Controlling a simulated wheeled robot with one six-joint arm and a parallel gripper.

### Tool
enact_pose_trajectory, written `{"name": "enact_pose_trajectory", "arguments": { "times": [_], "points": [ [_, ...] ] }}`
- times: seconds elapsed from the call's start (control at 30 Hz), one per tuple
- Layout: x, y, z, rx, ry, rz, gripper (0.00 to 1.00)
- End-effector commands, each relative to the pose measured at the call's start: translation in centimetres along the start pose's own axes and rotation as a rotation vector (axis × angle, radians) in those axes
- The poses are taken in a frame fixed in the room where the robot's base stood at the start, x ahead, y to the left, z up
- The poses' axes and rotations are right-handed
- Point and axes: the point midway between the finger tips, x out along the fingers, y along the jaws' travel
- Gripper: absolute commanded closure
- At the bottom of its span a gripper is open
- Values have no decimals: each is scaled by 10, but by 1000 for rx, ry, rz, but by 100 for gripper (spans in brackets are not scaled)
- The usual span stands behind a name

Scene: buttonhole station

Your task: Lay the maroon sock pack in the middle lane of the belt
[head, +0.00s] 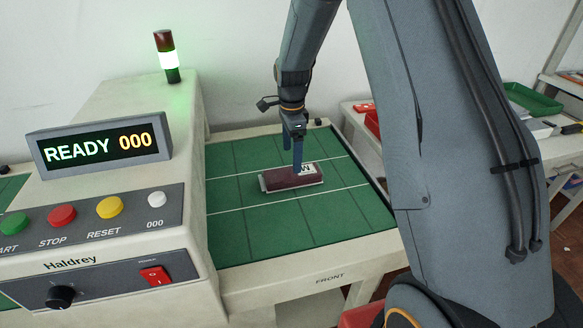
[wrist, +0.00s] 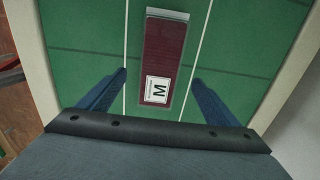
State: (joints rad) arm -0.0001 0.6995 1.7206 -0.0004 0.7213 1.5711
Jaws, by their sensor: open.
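The maroon sock pack (head: 290,178) lies flat on the green belt (head: 235,241), between the two white lane lines, in the middle lane. In the wrist view the pack (wrist: 165,52) lies lengthwise along the lane, with a white "M" label at its near end and a pale strip at its far end. It touches neither line there. My gripper (head: 298,160) is over the pack's label end. In the wrist view its two blue fingers (wrist: 160,84) are wide apart, one on each side of the pack, with gaps between. The fingers' height above the belt is hard to tell.
A cream machine housing (head: 105,215) stands left of the belt, with a "READY 000" display (head: 100,144), coloured buttons and a signal tower (head: 167,57) lit green. A side table at the right holds a green tray (head: 533,99). The belt around the pack is clear.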

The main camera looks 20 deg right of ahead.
Motion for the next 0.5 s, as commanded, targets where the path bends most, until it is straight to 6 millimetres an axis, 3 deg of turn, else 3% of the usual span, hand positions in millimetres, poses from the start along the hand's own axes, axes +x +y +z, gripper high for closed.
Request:
{"name": "enact_pose_trajectory", "arguments": {
  "times": [0.1,0.33,0.5],
  "points": [
    [-19,-1,0,0,0,-3,15],
    [-39,2,0,-11,0,-1,15],
    [-51,33,0,-196,1,-9,15]
  ]
}}
